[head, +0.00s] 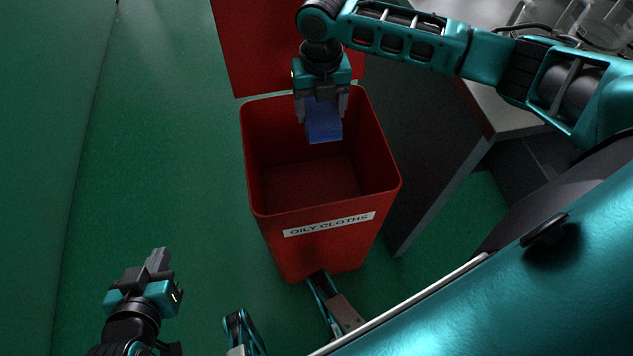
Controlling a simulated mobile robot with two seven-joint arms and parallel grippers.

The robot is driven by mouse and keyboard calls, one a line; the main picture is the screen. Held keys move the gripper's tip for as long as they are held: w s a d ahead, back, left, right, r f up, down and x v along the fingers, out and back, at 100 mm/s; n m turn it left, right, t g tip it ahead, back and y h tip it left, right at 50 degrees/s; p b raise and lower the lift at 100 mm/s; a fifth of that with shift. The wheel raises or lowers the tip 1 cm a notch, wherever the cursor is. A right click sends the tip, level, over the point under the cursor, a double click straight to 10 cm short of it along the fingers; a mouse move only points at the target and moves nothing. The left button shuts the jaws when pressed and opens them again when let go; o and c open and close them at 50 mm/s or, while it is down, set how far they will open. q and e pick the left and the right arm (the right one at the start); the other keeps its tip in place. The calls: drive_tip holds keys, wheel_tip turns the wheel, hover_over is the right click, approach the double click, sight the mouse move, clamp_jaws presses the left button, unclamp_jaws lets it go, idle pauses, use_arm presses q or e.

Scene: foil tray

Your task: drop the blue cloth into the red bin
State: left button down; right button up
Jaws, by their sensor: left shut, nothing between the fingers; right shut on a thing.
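The red bin (330,240) stands on the green floor with its lid (232,50) open at the back. Its front label reads "OILY CLOTHS", and the part of its inside that shows looks empty. My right gripper (323,112) is over the far part of the bin's opening, pointing down. It is shut on the blue cloth (324,125), which hangs between its fingers, apart from the visible bin walls. My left gripper (158,260) is shut and empty, low at the left, well apart from the bin.
A grey cabinet or bench (500,108) stands right of the bin, under my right arm. Glassy items (600,22) sit at the top right. Green floor (170,130) left of the bin is clear.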

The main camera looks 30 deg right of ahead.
use_arm(q)
drive_tip(key=shift+s+f, duration=0.1)
drive_tip(key=shift+f, duration=0.15)
use_arm(e)
drive_tip(key=shift+f, duration=0.1)
use_arm(q)
drive_tip(key=shift+s, duration=0.1)
use_arm(e)
drive_tip(key=o, duration=1.1)
use_arm(q)
drive_tip(key=shift+r+p, duration=1.85)
drive_tip(key=shift+p, duration=0.1)
use_arm(e)
drive_tip(key=shift+r, duration=6.45)
